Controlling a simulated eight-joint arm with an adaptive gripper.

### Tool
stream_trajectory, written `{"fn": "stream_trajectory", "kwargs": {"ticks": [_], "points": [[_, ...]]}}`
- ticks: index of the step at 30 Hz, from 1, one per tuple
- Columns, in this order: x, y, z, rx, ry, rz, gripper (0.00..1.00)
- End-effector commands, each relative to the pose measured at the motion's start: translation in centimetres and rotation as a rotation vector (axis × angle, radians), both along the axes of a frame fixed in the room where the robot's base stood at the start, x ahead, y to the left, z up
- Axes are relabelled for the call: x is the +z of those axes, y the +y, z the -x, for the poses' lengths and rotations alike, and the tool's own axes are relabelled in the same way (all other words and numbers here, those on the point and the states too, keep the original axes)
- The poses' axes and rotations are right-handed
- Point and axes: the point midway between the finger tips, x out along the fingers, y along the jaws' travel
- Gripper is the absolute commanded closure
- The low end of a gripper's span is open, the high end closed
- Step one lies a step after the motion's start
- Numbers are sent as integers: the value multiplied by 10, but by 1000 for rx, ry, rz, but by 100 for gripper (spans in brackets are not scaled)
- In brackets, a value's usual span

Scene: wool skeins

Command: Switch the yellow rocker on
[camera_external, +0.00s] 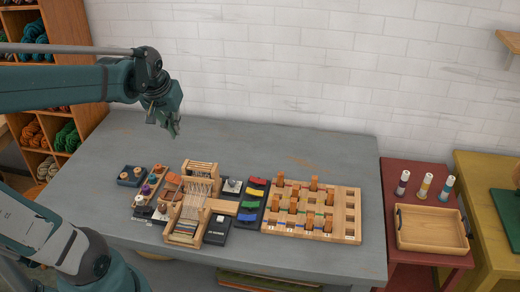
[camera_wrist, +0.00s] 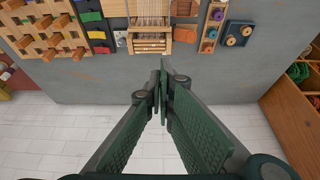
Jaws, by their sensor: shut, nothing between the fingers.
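The yellow rocker (camera_external: 253,192) is one of several coloured bars on a dark panel on the grey table, between a red rocker (camera_external: 257,181) and a green rocker (camera_external: 249,204). A blue rocker (camera_external: 247,215) lies at the front. The yellow rocker also shows at the upper left of the wrist view (camera_wrist: 97,34); its on or off position is too small to tell. My gripper (camera_external: 174,131) is shut and empty, high above the back left of the table, away from the rockers. Its fingertips (camera_wrist: 161,90) meet in the wrist view.
A small wooden loom (camera_external: 190,208) stands left of the rockers. A wooden peg board (camera_external: 345,205) stands right of them. A dark block with two round knobs (camera_external: 130,176) lies at the left. The table's back strip is clear. A wooden tray (camera_external: 430,228) is farther right.

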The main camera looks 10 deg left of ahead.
Motion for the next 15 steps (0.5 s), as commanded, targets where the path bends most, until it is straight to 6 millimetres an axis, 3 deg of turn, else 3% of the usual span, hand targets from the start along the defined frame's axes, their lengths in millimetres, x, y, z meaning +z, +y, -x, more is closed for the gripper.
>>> {"fn": "stream_trajectory", "kwargs": {"ticks": [15], "points": [[-16, -44, -36, 2, 100, -34, 100]]}}
